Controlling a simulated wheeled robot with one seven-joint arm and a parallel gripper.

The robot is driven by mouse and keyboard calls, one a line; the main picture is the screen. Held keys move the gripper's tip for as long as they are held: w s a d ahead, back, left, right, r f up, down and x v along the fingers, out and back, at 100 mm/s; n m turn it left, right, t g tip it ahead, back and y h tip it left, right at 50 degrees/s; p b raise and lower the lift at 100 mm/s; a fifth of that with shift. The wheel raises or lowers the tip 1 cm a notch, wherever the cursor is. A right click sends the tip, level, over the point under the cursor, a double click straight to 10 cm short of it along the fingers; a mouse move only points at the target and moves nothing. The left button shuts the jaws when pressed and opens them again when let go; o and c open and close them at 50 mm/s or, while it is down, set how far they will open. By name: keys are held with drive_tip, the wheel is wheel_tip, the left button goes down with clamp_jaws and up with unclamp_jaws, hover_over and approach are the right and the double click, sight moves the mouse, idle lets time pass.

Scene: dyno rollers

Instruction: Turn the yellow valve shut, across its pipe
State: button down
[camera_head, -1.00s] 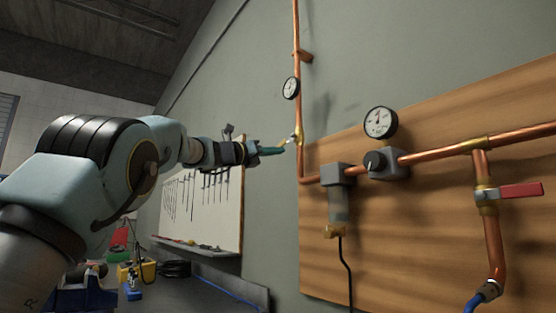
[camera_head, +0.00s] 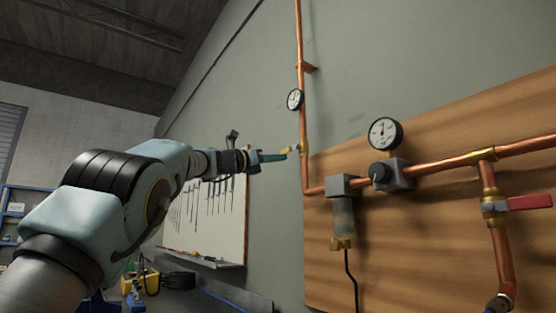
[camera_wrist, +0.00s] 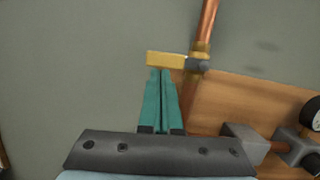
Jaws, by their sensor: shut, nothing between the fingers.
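The yellow valve lever (camera_wrist: 166,59) sticks out to the left from its valve body (camera_wrist: 200,66) on the vertical copper pipe (camera_wrist: 208,20). In the wrist view it lies roughly across the pipe. In the head view the lever (camera_head: 293,149) is small and partly behind my fingertips. My gripper (camera_wrist: 160,72) has its two teal fingers shut together, with nothing between them. The fingertips are just below the lever's underside, close to or touching it; I cannot tell which. My gripper also shows in the head view (camera_head: 284,154), left of the pipe.
A wooden board (camera_head: 420,240) to the right carries horizontal copper pipe, a gauge (camera_head: 385,133), a regulator and a red-handled valve (camera_head: 530,202). A smaller gauge (camera_head: 295,99) sits above the yellow valve. A tool board (camera_head: 225,215) hangs behind my arm.

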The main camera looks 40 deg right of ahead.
drive_tip(key=a+f+b, duration=0.6)
drive_tip(key=a+b, duration=0.1)
drive_tip(key=a, duration=0.2)
drive_tip(key=shift+w+a+f+b, duration=0.2)
drive_tip(key=shift+a+b, duration=0.1)
drive_tip(key=shift+a, duration=0.1)
idle(0.5)
